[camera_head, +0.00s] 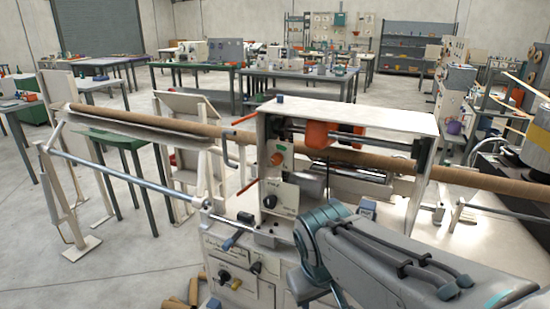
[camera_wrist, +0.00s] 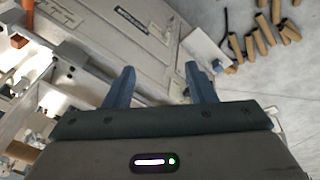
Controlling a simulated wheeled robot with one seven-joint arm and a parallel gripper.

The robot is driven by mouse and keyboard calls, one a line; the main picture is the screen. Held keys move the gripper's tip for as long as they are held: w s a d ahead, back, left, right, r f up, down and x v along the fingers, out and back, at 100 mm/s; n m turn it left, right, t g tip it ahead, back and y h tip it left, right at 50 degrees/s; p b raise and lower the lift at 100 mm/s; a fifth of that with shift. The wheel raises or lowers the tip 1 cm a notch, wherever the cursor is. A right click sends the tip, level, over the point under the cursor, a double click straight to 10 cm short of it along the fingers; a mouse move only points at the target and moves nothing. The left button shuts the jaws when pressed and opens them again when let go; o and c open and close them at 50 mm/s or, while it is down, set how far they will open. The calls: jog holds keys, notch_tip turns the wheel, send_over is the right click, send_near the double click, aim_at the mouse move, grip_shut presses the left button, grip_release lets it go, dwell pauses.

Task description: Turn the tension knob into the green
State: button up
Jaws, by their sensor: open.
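The spiral winder (camera_head: 340,112) stands in the middle of the head view with a long cardboard tube (camera_head: 150,124) through it. Its white upright panel carries a black knob (camera_head: 269,201) and an orange knob (camera_head: 277,158). Its lower front panel carries another black knob (camera_head: 224,277). I cannot tell which is the tension knob, and no green zone is readable. My gripper (camera_wrist: 160,75) shows in the wrist view with its two fingers apart and nothing between them. It faces down past a flat machine panel (camera_wrist: 140,40). In the head view my arm hides the gripper.
Loose cardboard tube pieces (camera_wrist: 258,38) lie on the floor beside the machine. A pale stand with a metal bar (camera_head: 130,182) reaches out to the left. A green-topped table (camera_head: 118,140) stands behind the stand. Open floor (camera_head: 60,285) lies at the front left.

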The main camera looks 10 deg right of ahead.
jog(key=w+d+n+t+h+b, duration=0.2)
jog(key=w+n+h+b, duration=0.3)
jog(key=w, duration=0.3)
jog(key=n+t+h+b, duration=0.4)
jog(key=n+t+b, duration=0.4)
jog(key=n+t, duration=0.2)
send_near(275, 161)
jog(key=x, duration=0.9)
jog(key=shift+d+p, duration=0.1)
jog(key=shift+p, duration=0.2)
jog(key=c, duration=1)
